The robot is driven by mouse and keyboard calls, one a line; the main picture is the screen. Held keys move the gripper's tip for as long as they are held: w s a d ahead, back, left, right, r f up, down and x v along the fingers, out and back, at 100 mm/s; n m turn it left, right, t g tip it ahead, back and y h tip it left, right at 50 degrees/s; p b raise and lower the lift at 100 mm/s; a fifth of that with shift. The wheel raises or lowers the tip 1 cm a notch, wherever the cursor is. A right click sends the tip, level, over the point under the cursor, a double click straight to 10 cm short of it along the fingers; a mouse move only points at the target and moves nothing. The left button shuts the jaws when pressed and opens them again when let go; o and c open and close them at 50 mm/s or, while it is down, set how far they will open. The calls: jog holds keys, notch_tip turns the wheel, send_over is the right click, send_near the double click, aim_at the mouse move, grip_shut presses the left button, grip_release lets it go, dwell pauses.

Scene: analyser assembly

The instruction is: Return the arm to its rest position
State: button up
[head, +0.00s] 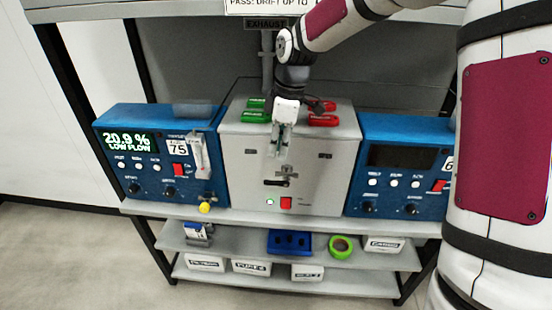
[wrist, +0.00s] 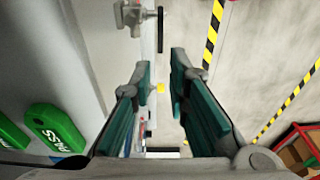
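My gripper (head: 281,142) hangs from my arm in front of the grey central box (head: 240,165), near its upper front, in the head view. In the wrist view my gripper (wrist: 158,85) has its two teal-padded fingers apart, with nothing held between them. Beyond the fingertips the wrist view shows a metal fitting with a black handle (wrist: 160,28) and a small yellow knob (wrist: 160,87). My arm reaches in from the upper right of the head view and bends down at the wrist. Whether the gripper touches the box cannot be told.
Blue analysers stand left (head: 160,165) and right (head: 395,178) of the box; the left display reads 20.9 % LOW FLOW. Green (head: 255,116) and red (head: 323,119) tags lie on the box top. An exhaust pipe (head: 267,65) rises behind. Lower shelves hold bins and a green tape roll (head: 341,247).

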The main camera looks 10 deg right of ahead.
jog(key=shift+r, duration=0.45)
jog(key=shift+s, duration=0.1)
jog(key=s+d+r+m+t, duration=0.1)
jog(key=s+r+m, duration=0.3)
jog(key=s, duration=0.5)
jog(key=s+d+r+m+t+h, duration=0.1)
jog(key=s+m, duration=0.4)
jog(key=s, duration=0.5)
jog(key=s+d+r+m+t, duration=0.2)
jog(key=s+r+m, duration=0.3)
jog(key=s, duration=0.5)
jog(key=shift+d+r+t+h, duration=0.3)
jog(key=shift+d+r+t, duration=0.1)
jog(key=shift+d+r, duration=0.45)
jog(key=shift+s, duration=0.1)
